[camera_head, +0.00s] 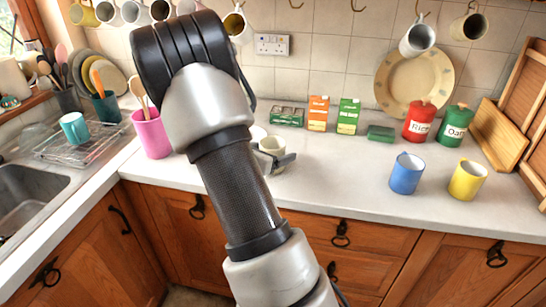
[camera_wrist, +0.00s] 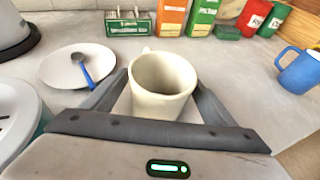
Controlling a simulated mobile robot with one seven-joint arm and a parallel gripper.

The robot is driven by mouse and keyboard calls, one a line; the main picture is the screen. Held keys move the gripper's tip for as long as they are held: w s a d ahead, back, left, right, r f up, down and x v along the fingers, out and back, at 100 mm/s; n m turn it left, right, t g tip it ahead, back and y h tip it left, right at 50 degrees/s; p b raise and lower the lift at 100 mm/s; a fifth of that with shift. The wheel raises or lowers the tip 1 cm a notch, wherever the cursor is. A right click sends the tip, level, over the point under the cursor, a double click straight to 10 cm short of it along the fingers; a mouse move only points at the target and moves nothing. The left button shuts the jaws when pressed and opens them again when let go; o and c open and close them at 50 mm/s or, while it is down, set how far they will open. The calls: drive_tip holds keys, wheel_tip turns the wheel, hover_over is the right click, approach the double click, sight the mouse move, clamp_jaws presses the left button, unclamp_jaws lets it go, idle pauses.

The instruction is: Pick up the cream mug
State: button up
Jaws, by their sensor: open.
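The cream mug (camera_wrist: 162,95) stands upright on the worktop, in the middle of the wrist view. Its handle is at the far left side of the rim. My gripper (camera_wrist: 160,85) is open, with one finger on each side of the mug. I cannot tell whether either finger touches it. In the head view the mug (camera_head: 272,146) is partly hidden behind my arm and gripper (camera_head: 279,162).
A blue mug (camera_head: 406,174) and yellow mug (camera_head: 467,181) stand to the right, with clear worktop between. Mugs hang above.

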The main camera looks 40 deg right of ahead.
drive_tip(key=c, duration=1.4)
drive_tip(key=shift+o, duration=0.2)
drive_tip(key=shift+r, duration=0.15)
wheel_tip(320, 180, up, 10)
drive_tip(key=p, duration=0.2)
